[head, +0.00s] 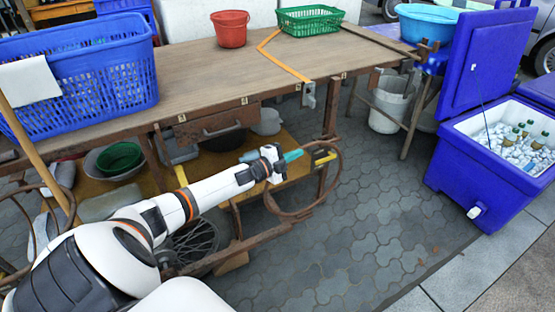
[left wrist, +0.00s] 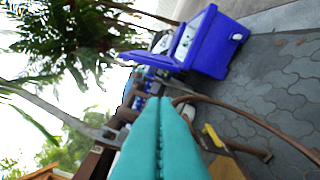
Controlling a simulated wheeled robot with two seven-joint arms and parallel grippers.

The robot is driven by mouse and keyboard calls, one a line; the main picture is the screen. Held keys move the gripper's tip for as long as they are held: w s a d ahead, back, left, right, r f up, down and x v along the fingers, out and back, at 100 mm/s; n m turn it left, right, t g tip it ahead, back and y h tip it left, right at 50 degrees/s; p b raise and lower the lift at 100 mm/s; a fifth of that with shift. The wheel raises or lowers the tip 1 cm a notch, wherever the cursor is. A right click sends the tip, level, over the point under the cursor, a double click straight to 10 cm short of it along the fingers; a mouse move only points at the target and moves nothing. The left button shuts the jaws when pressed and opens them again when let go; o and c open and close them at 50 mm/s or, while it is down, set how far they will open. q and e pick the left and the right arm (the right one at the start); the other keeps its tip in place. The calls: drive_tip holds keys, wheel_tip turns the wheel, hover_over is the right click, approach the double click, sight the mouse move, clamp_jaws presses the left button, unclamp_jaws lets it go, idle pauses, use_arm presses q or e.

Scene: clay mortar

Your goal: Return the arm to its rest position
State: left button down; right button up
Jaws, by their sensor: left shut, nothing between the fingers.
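My left arm reaches in from the lower left in the head view, in front of the wooden table (head: 330,62). My left gripper (head: 293,156) is at its end, below the front edge of the tabletop and near a curved rusty bar. Its teal fingers are pressed together with nothing between them. In the left wrist view the shut teal fingers (left wrist: 158,110) point away from the camera. My right gripper is in neither view.
A rusty curved bar (head: 338,170) stands close to my left gripper. A blue basket (head: 85,80), red bucket (head: 230,30) and green basket (head: 310,20) are on the table. A blue cooler (head: 470,185) holding bottles stands open at right. Paving (head: 385,220) between is clear.

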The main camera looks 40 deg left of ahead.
use_arm(q)
drive_tip(key=p+v, duration=0.1)
drive_tip(key=v, duration=0.6)
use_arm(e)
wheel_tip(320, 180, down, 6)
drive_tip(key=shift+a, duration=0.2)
use_arm(q)
drive_tip(key=shift+s+f, duration=0.1)
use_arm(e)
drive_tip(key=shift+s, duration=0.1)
